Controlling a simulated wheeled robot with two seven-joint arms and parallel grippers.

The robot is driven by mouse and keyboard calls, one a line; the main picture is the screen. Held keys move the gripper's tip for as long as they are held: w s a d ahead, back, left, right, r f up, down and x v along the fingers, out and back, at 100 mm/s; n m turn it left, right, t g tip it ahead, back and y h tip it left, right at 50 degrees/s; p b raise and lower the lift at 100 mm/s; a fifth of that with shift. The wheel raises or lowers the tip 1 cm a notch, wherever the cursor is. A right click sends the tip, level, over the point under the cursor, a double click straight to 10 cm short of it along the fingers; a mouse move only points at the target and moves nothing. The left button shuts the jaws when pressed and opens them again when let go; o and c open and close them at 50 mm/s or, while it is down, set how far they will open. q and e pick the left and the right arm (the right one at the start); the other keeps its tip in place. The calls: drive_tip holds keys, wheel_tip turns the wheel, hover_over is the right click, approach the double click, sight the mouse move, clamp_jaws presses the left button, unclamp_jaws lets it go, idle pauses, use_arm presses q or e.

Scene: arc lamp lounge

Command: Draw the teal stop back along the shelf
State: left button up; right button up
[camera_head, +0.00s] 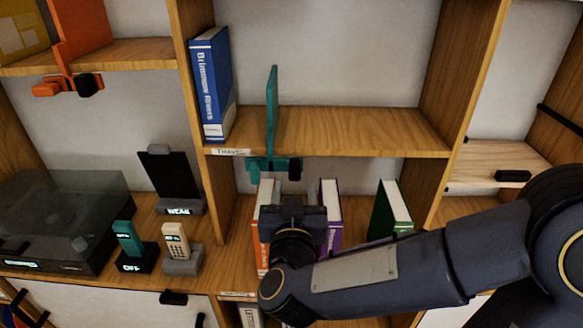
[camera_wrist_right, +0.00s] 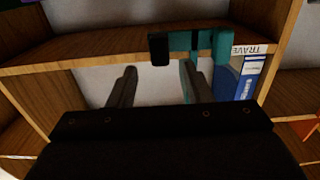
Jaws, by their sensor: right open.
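The teal stop (camera_head: 272,105) stands upright on the middle shelf, with its teal clamp and a black knob (camera_head: 295,174) under the shelf's front edge. A gap separates it from the blue book (camera_head: 212,85) that leans at the shelf's left end. My right gripper (camera_head: 297,203) is below the shelf, in front of the lower books. In the right wrist view, my right gripper (camera_wrist_right: 158,82) is open and empty, its fingers apart below the clamp (camera_wrist_right: 205,42) and black knob (camera_wrist_right: 159,49). No contact with the stop is visible. My left gripper is not in view.
The shelf (camera_head: 360,132) is bare right of the stop up to the upright. Orange, purple (camera_head: 330,205) and green (camera_head: 391,208) books stand below, partly behind my right arm. Phones, a black stand (camera_head: 172,180) and a turntable (camera_head: 65,215) sit at lower left. An orange stop (camera_head: 80,35) is at upper left.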

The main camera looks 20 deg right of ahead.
sight(295, 173)
drive_tip(key=x, duration=0.6)
clamp_jaws()
